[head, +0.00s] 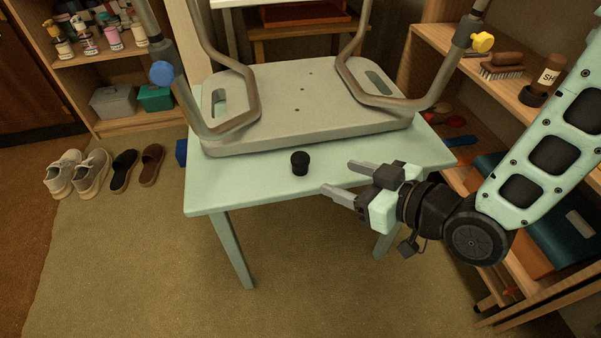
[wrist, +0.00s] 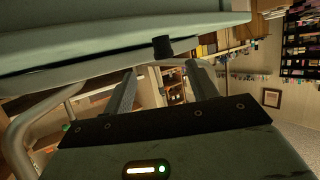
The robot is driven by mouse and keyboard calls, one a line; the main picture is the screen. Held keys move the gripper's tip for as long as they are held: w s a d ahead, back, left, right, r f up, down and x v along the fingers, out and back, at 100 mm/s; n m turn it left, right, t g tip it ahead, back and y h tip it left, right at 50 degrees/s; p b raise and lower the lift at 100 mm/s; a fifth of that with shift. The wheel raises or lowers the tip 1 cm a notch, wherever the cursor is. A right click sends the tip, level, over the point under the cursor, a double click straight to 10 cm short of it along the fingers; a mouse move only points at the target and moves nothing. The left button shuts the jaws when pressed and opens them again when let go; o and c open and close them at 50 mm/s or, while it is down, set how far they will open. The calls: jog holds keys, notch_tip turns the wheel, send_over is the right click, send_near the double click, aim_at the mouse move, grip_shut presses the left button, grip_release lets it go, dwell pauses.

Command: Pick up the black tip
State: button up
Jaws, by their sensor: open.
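The black tip (head: 300,163) is a small dark cap standing on the bare front part of the pale green table (head: 235,192). In the wrist view the black tip (wrist: 162,47) shows just past the fingertips, centred between them. My gripper (head: 337,176) is open and empty, to the right of the black tip in the head view, with its fingers pointing toward it. Its two fingers also show in the wrist view (wrist: 162,67). A gap remains between the fingertips and the tip.
An upturned grey seat (head: 310,92) with bent metal legs lies on the table behind the tip. Shelves (head: 435,40) stand at right. Shoes (head: 90,172) lie on the floor at left.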

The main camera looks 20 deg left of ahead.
aim_at(307, 165)
jog(key=b+x, duration=0.1)
jog(key=x, duration=0.4)
jog(key=shift+a, duration=0.15)
jog(key=shift+r+b+x, duration=0.2)
jog(key=shift+b+x, duration=0.85)
jog(key=shift+x, duration=2.1)
jog(key=shift+s+a, duration=0.15)
jog(key=shift+s, duration=0.05)
jog(key=c, duration=1)
